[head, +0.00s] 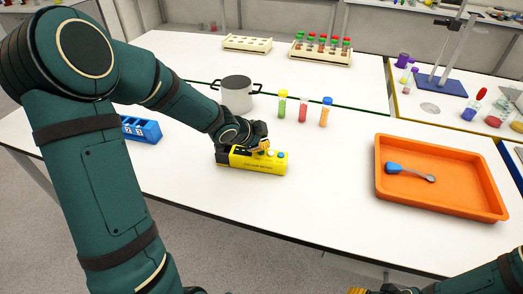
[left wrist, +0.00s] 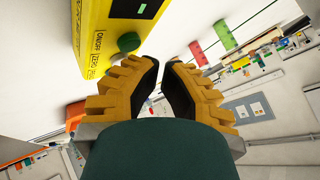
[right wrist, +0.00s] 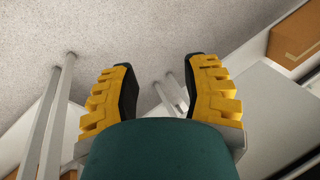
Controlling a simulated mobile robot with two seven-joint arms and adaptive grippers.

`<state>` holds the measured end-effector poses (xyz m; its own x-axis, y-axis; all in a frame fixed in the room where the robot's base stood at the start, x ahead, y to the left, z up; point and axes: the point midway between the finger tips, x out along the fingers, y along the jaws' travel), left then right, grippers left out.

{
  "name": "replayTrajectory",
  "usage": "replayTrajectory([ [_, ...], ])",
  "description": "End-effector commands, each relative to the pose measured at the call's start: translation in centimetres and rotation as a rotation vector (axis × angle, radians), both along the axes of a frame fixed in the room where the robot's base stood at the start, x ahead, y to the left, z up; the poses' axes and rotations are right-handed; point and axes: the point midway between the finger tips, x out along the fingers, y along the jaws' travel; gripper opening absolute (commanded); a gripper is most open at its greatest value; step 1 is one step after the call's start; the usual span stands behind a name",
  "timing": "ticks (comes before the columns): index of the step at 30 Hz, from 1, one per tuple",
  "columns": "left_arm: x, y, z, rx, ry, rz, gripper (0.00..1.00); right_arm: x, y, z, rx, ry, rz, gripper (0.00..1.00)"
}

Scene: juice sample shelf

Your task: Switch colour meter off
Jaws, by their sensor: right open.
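The yellow colour meter (head: 258,166) lies on the white table in the head view. In the left wrist view the colour meter (left wrist: 93,25) shows a dark display with a small green mark (left wrist: 142,8), ON/OFF and ZERO labels, and a round green button (left wrist: 128,42). My left gripper (head: 264,148) is over the meter's top in the head view. In the left wrist view its fingertips (left wrist: 161,66) are together beside the green button, with nothing visible between them; contact cannot be told. My right gripper (right wrist: 160,85) is open and empty, away from the meter.
A grey pot (head: 236,95) and three capped tubes (head: 303,108) stand behind the meter. A blue numbered rack (head: 142,130) is at left. An orange tray (head: 438,200) with a blue-ended spatula (head: 410,173) is at right. The table between meter and tray is clear.

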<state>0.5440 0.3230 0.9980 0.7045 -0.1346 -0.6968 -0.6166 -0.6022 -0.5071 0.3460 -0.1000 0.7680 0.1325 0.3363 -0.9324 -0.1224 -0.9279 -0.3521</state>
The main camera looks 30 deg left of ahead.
Motion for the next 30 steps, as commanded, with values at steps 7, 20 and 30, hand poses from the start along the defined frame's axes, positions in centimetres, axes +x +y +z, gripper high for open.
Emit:
replayTrajectory([
  [7,0.00,0.00,0.00,0.000,0.000,0.000,0.00,0.00,0.00,0.00,0.000,0.000,0.000,0.47],
  [20,0.01,-0.03,-0.98,0.000,0.000,0.000,0.00,0.00,0.00,-0.85,0.000,0.000,0.000,0.47],
  [30,0.00,-0.01,-0.94,0.000,0.000,0.000,0.00,-0.01,0.00,-0.79,0.000,0.000,0.000,0.47],
])
